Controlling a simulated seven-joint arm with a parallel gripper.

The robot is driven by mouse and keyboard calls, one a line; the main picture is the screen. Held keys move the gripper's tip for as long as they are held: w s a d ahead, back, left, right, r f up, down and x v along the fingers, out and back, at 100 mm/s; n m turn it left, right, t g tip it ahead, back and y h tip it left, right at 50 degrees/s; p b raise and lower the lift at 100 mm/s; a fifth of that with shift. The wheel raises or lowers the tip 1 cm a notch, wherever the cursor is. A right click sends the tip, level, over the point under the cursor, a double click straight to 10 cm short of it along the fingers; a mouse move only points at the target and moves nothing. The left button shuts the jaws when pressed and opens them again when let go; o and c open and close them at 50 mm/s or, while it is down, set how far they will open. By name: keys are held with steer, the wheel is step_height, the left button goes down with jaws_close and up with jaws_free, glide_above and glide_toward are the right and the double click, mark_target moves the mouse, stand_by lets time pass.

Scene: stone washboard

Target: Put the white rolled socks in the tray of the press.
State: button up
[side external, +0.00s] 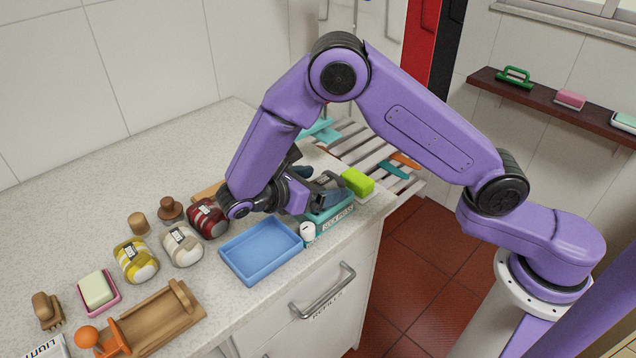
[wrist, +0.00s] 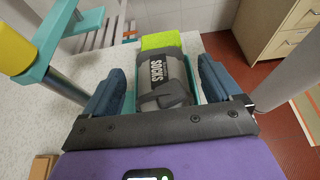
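The white rolled socks (side external: 182,245) lie on the counter between the yellow rolled socks (side external: 136,262) and the red rolled socks (side external: 207,219). My gripper (side external: 312,188) is far to their right, over a teal tray (side external: 330,215). In the wrist view my gripper (wrist: 160,92) is open, its blue fingers on either side of grey rolled socks (wrist: 165,78) with gaps between. A teal frame (wrist: 55,40) with a yellow part (wrist: 12,50) stands at the left there; it may be the press. My arm hides most of that spot in the side view.
An empty blue tray (side external: 262,252) lies between the socks and the teal tray. A white-topped bottle (side external: 307,233) and a lime block (side external: 357,182) are close to my gripper. A wooden tool with an orange knob (side external: 87,336) and a soap dish (side external: 98,292) occupy the front left.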

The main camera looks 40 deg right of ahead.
steer(key=v, duration=1.7)
steer(key=shift+a, duration=0.25)
steer(key=shift+r, duration=0.1)
steer(key=s+d+r+m+y, duration=0.1)
steer(key=s+d+m+y, duration=0.4)
steer(key=s+d+y, duration=0.8)
steer(key=s+d, duration=1)
steer(key=s, duration=0.2)
steer(key=shift+d+y, duration=0.4)
steer(key=shift+r, duration=0.2)
